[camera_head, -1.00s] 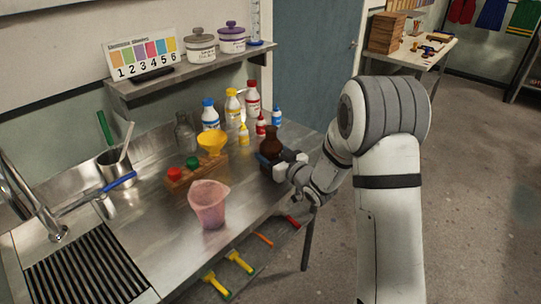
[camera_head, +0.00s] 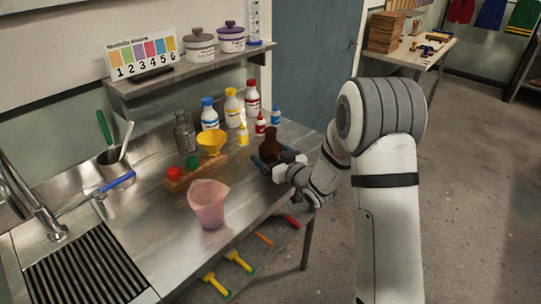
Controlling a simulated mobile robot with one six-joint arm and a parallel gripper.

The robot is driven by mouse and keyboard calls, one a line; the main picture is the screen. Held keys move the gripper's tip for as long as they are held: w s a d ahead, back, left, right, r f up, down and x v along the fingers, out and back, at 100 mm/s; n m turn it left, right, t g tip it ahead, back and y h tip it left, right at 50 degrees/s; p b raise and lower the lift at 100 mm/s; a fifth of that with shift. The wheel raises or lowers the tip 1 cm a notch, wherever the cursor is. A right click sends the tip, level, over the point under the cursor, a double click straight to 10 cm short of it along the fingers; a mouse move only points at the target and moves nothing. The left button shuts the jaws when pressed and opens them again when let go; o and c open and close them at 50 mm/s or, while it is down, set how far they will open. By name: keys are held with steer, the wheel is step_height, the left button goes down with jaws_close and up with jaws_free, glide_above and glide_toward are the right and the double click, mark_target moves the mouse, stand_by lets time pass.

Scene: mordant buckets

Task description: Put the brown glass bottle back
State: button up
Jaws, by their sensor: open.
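The brown glass bottle (camera_head: 270,142) stands upright on the steel counter near its right end, below the row of dye bottles. My gripper (camera_head: 268,161) is at the bottle's lower body, coming from the right. Its dark blue fingers are open, with one showing to the left of the bottle and the other to its right. I cannot tell whether either finger touches the glass. The bottle's lower part is partly hidden by my gripper.
A pink beaker (camera_head: 208,203), a yellow funnel (camera_head: 211,141) and a wooden rack (camera_head: 195,176) stand left of the bottle. White bottles with coloured caps, like the yellow-capped one (camera_head: 232,107), stand behind. A clear glass bottle (camera_head: 184,132) is by the wall. The counter's front edge is close.

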steer(key=s+d+r+m+g+h+b, duration=0.1)
steer(key=s+d+r+m+g+h, duration=0.15)
steer(key=s+d+h, duration=0.5)
steer(key=s+d+r+m+g+h+b, duration=0.1)
steer(key=s+d+m+h, duration=0.25)
steer(key=s+d, duration=0.7)
steer(key=s+r+m+g, duration=0.1)
steer(key=s+g, duration=0.6)
steer(key=s, duration=1)
steer(key=shift+s+d+r+m, duration=0.2)
steer(key=shift+d+r+m, duration=0.15)
steer(key=shift+m, duration=0.15)
steer(key=shift+g, duration=0.25)
steer(key=shift+r, duration=0.1)
steer(key=shift+r+p, duration=0.5)
steer(key=shift+p, duration=0.1)
